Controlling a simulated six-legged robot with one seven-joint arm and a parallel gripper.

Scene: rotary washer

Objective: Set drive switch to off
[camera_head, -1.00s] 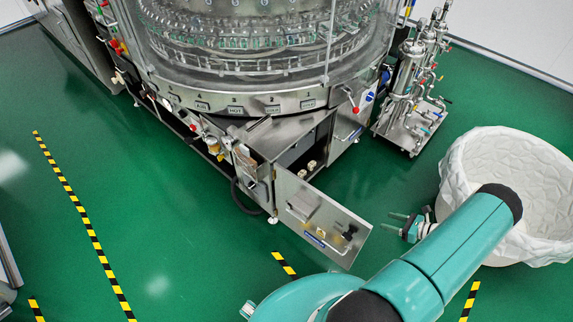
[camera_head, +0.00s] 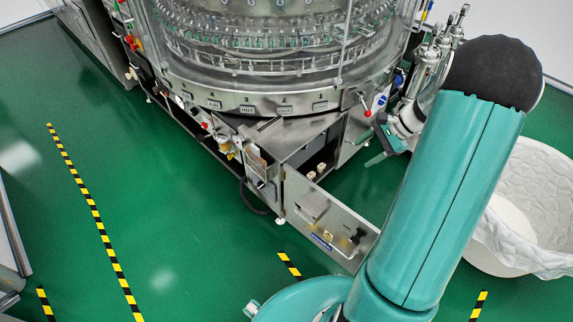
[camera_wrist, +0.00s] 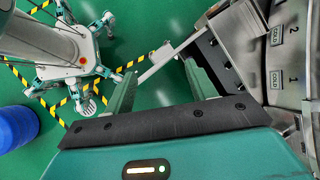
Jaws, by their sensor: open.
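The rotary washer (camera_head: 262,105) is a round metal machine with a clear wall and a numbered, labelled rim. A metal door panel (camera_head: 322,222) stands swung out from an open cabinet at its base and carries a small black knob (camera_head: 357,236). I cannot tell which fitting is the drive switch. A red-tipped lever (camera_head: 366,110) is on the washer's right side, beside a blue round sign (camera_head: 381,100). My gripper (camera_head: 378,142) is right of the open cabinet, apart from the panel. In the wrist view my gripper (camera_wrist: 160,78) is open and empty, with the panel (camera_wrist: 163,62) beyond its fingers.
A white-lined round bin (camera_head: 520,215) stands at right, partly behind my arm. Metal cylinders (camera_head: 430,65) stand behind my wrist. Yellow-black tape (camera_head: 95,215) marks the green floor, which is clear at left. A blue drum (camera_wrist: 15,125) shows in the wrist view.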

